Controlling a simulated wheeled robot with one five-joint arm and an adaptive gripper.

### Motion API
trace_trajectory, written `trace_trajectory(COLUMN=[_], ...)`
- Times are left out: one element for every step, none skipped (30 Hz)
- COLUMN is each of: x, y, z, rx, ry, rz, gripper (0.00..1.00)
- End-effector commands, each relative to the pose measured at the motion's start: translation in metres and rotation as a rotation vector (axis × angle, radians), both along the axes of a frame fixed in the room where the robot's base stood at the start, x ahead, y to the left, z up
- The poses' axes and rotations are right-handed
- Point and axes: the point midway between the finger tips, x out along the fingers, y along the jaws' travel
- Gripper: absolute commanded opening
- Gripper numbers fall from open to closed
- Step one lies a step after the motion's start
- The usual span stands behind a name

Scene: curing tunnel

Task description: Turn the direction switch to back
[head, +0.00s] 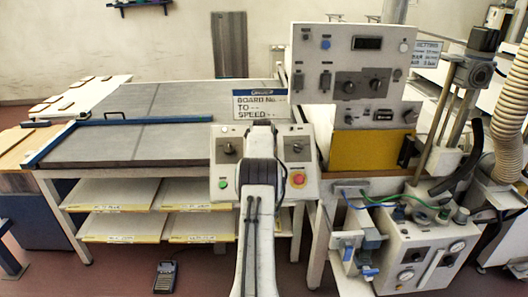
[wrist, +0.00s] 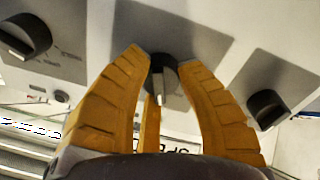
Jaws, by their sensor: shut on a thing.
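My gripper (wrist: 164,56) has orange fingers closed around a small black rotary switch (wrist: 162,76) with a pale pointer bar, in the middle of the wrist view. The pointer runs nearly up and down in that picture, its lower end leaning slightly. I take this as the direction switch, but its label is hidden or unreadable. It sits on a white control panel (head: 221,190) at the front of the bench in the head view. My arm covers the middle of that panel there, so the switch and fingertips are hidden.
Other black knobs flank the fingers, one at left (wrist: 25,37) and one at right (wrist: 267,108). The panel also has a green button (head: 223,183) and a red button (head: 298,180). A sign (head: 261,105) stands behind it. A taller control box (head: 352,60) rises behind at right.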

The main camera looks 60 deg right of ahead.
Motion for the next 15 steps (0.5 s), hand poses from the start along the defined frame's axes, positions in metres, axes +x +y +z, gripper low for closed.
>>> trace_trajectory(x=[0.0029,0.0030,0.0032,0.0033,0.0034,0.0035,0.0036,0.0037,0.0038,0.0039,0.0040,0.0041,0.0042,0.0043,0.0043], y=[0.0003,0.0004,0.0005,0.0006,0.0006,0.0007,0.0007,0.0008,0.0009,0.0009,0.0010,0.0010,0.0010,0.0011,0.0011], z=[0.0018,0.0019,0.0020,0.0022,0.0024,0.0025,0.0026,0.0027,0.0029,0.0029,0.0031,0.0032,0.0033,0.0034,0.0034], rx=[-0.019,-0.024,-0.033,-0.038,-0.043,-0.049,-0.053,-0.057,-0.061,-0.064,-0.066,-0.069,-0.070,-0.071,-0.073], ry=[0.013,0.022,0.035,0.042,0.051,0.059,0.067,0.072,0.078,0.083,0.086,0.090,0.092,0.094,0.095], rz=[0.022,0.033,0.046,0.055,0.065,0.074,0.082,0.088,0.094,0.100,0.104,0.108,0.111,0.113,0.114], gripper=[0.01,0.01,0.01,0.01,0.01,0.01,0.01,0.01,0.01,0.01,0.00,0.00,0.00,0.00,0.00])
